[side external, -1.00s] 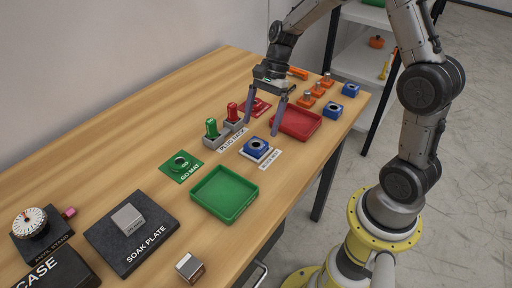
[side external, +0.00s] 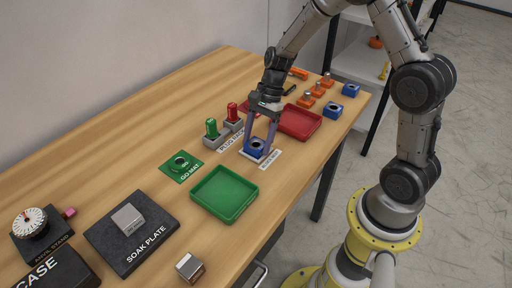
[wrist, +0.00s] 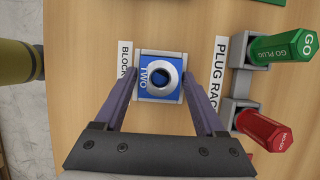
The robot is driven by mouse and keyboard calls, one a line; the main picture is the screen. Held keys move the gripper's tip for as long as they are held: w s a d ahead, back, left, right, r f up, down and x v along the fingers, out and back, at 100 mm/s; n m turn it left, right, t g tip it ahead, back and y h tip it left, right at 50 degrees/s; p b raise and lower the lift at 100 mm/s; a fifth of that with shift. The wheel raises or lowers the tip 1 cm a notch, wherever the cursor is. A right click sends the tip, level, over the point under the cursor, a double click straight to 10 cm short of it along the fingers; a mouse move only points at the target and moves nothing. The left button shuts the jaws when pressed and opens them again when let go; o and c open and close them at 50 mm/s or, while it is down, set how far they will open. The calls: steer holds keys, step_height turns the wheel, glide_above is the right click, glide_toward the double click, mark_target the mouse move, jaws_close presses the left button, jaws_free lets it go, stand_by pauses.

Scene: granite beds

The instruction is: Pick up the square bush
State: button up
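The square bush is likely the blue square block (side external: 254,146) with a round metal ring in its top, on a small pale block stand (side external: 266,158). In the wrist view the bush (wrist: 147,90) reads "TWO" and lies between my fingers. My gripper (side external: 257,149) is down at the bush, with one finger on each side. In the wrist view the gripper (wrist: 160,80) looks open, its fingertips close beside the bush; whether they touch it is not clear. Two similar blue blocks sit farther back, one (side external: 334,111) nearer and one (side external: 350,90) at the edge.
The plug rack with a green plug (side external: 211,128) and red plug (side external: 232,111) stands close left of the gripper. A red tray (side external: 301,122) is behind, a green tray (side external: 224,194) in front. A green go mat (side external: 181,166) and dark soak plate (side external: 132,232) lie farther left.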

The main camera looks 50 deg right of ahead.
jaws_close()
steer(key=shift+r, duration=0.15)
